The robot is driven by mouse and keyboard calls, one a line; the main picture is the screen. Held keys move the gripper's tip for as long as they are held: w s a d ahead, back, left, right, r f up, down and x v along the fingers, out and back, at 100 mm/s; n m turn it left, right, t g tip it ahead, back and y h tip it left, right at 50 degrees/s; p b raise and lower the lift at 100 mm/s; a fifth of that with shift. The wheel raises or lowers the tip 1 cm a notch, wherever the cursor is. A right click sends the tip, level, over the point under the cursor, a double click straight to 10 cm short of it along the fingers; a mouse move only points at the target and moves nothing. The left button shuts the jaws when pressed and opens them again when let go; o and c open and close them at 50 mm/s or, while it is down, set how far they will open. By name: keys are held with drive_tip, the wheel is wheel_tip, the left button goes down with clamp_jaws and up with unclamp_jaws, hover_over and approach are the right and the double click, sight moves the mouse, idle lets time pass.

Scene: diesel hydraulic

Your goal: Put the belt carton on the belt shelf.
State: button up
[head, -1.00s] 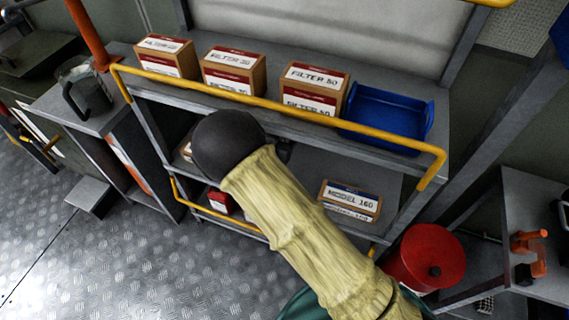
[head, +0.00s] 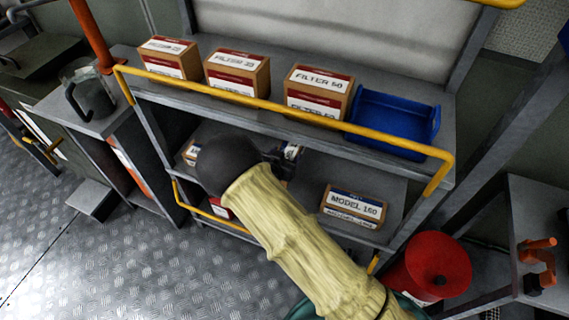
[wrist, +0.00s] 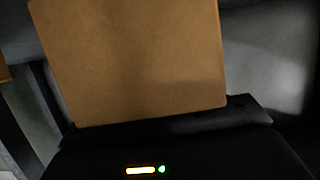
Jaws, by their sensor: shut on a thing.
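My gripper (head: 277,163) is shut on a brown carton with a white label (head: 292,151). It reaches under the top shelf, over the lower shelf (head: 310,172). My dark wrist and pale sleeve hide much of the carton, and its lettering is unreadable. In the wrist view, the carton's plain brown face (wrist: 140,60) fills the middle, directly beyond the dark gripper (wrist: 165,118). I cannot tell whether the carton touches the shelf. A carton labelled MODEL 160 (head: 354,206) sits at the lower shelf's right end. Another carton (head: 192,152) shows partly at its left.
The top shelf holds three FILTER cartons (head: 319,92) and a blue bin (head: 394,122), behind a yellow rail (head: 290,108). A red can (head: 437,265) stands at the lower right. Bare shelf shows between the gripper and the MODEL 160 carton. A red item (head: 221,208) shows low, behind my arm.

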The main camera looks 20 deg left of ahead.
wheel_tip(320, 180, down, 4)
drive_tip(key=shift+a+r+b, duration=0.1)
drive_tip(key=shift+r+b, duration=0.05)
drive_tip(key=shift+b, duration=0.35)
drive_tip(key=shift+s+a, duration=0.1)
drive_tip(key=shift+s, duration=0.05)
drive_tip(key=o, duration=1.2)
drive_tip(key=shift+s, duration=0.1)
drive_tip(key=p+v, duration=0.2)
drive_tip(key=v, duration=0.9)
drive_tip(key=shift+s+r, duration=0.15)
drive_tip(key=shift+s, duration=0.25)
